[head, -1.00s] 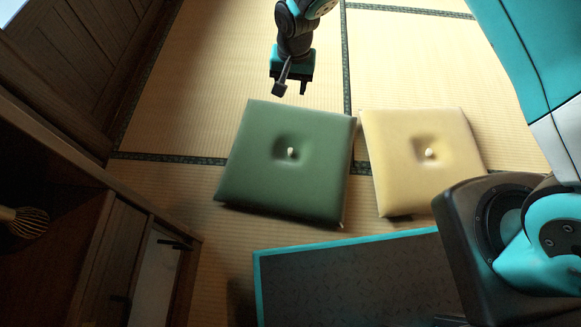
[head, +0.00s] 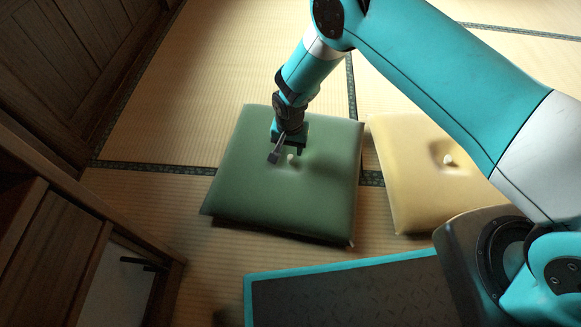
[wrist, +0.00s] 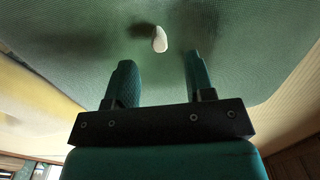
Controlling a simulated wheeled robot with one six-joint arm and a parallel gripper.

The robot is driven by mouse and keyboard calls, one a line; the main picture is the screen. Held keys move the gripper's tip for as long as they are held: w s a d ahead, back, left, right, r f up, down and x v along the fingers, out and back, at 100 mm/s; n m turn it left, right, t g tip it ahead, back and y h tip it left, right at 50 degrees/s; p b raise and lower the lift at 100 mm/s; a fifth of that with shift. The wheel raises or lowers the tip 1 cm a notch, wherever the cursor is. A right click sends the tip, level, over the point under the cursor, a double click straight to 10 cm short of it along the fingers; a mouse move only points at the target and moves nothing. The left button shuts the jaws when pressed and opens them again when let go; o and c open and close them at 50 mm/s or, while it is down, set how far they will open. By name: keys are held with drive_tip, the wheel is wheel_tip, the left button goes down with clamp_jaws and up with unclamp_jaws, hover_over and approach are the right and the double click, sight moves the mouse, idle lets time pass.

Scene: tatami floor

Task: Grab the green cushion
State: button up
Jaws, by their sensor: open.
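The green cushion (head: 248,195) is a square pad lying on the tatami, with a pale button (head: 291,159) in its central dimple. My gripper (head: 286,154) is over the middle of the cushion, its fingers apart on either side of the button's position, with nothing between them. In the wrist view, the green cushion (wrist: 230,60) fills most of the upper picture, and the pale button (wrist: 160,39) shows just beyond the gap between the fingers of my gripper (wrist: 158,72). I cannot tell whether the fingertips touch the cushion.
A yellow cushion (head: 410,180) lies to the right, close beside the green one. A wooden cabinet (head: 50,245) with a dark handle stands at the left. Open tatami (head: 215,70) lies behind the cushions.

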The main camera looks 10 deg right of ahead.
sight(290, 157)
drive_tip(key=shift+f+b, duration=2.4)
drive_tip(key=shift+f, duration=0.5)
drive_tip(key=shift+r, duration=0.1)
clamp_jaws()
